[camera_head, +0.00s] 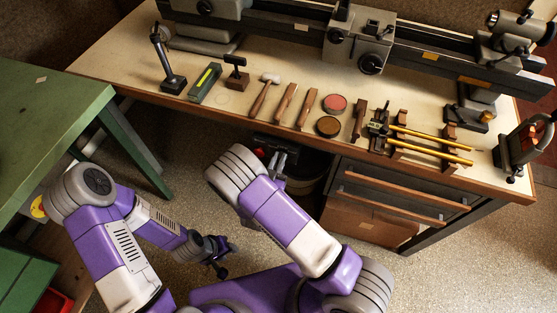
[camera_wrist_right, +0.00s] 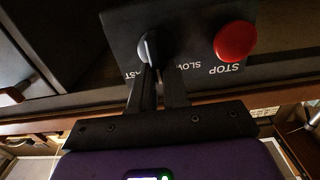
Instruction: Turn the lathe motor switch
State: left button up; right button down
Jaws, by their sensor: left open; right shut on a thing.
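The motor switch is a dark knob with a pale pointer line (camera_wrist_right: 149,46) on a black control box (camera_wrist_right: 190,18) in the right wrist view. Labels reading FAST and SLOW flank it, FAST partly hidden. A red STOP button (camera_wrist_right: 235,41) sits to its right. My right gripper (camera_wrist_right: 158,75) is shut on the knob. In the head view, my right gripper (camera_head: 279,160) is at the control box (camera_head: 274,144) under the bench's front edge. My left gripper (camera_head: 218,262) is open and low over the floor, away from the bench.
The lathe (camera_head: 358,42) stands along the back of the bench (camera_head: 110,62). Hand tools, two round tins and brass tubes on a wooden rack (camera_head: 430,142) lie along its front. Drawers (camera_head: 400,190) are right of my right gripper. A green table (camera_head: 45,115) stands left.

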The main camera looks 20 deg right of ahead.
jog(key=shift+n, duration=0.3)
jog(key=shift+w+a+f+n+p, duration=0.1)
jog(key=shift+a+n+p, duration=0.1)
jog(key=shift+n, duration=1)
jog(key=shift+w+a+f+n+p, duration=0.1)
jog(key=shift+w+a+n+p, duration=0.05)
jog(key=shift+n, duration=1.05)
jog(key=shift+w+a+f+n+p, duration=0.1)
jog(key=shift+a+n+p, duration=0.1)
jog(key=shift+n, duration=1)
jog(key=c, duration=1.1)
grip_release()
jog(key=p+v, duration=0.1)
jog(key=v, duration=0.6)
jog(key=shift+s+a, duration=0.15)
jog(key=shift+s, duration=0.1)
